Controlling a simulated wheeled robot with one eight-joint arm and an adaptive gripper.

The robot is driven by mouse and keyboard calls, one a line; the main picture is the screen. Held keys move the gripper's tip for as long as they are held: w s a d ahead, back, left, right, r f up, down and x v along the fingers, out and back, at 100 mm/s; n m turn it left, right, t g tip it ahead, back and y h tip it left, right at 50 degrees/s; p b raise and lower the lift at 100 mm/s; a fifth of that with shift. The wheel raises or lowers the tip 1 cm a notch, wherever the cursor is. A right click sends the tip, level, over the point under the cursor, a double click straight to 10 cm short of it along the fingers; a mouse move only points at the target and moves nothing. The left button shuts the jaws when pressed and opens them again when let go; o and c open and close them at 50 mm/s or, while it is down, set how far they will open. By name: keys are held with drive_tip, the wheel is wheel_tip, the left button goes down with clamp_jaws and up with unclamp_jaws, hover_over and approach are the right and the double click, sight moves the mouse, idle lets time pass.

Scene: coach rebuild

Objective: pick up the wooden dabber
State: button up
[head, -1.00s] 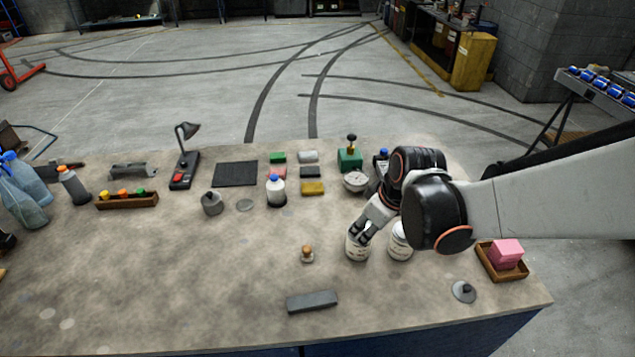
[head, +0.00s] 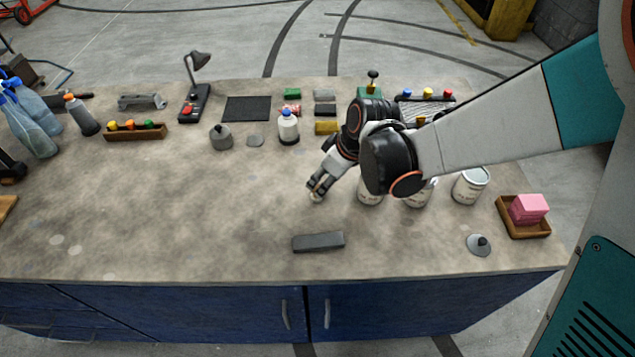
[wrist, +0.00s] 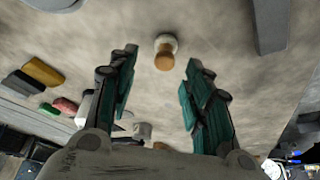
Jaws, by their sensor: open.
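The wooden dabber (wrist: 164,54) has a rounded tan wooden handle and a pale round base. In the wrist view it stands on the bench, just beyond the fingertips and between their lines. My gripper (wrist: 162,76) is open with nothing between its teal-padded fingers. In the head view my gripper (head: 318,188) points down at the bench and hides most of the dabber; only a pale bit (head: 315,198) shows at the fingertips. I cannot tell there whether they touch.
A grey bar (head: 318,242) lies in front of the gripper. White cans, including one (head: 470,186), stand right of it under my arm. A wooden tray (head: 541,232) with pink blocks and a grey lid (head: 479,245) are further right.

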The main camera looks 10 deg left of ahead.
sight(318, 188)
drive_tip(key=b+x, duration=0.1)
drive_tip(key=x, duration=0.1)
drive_tip(key=b+x, duration=0.1)
drive_tip(key=x, duration=0.1)
drive_tip(key=b+x, duration=0.1)
drive_tip(key=x, duration=0.1)
drive_tip(key=shift+s+a+f, duration=0.2)
drive_tip(key=shift+s+f, duration=0.05)
drive_tip(key=shift+r, duration=0.1)
drive_tip(key=c, duration=0.9)
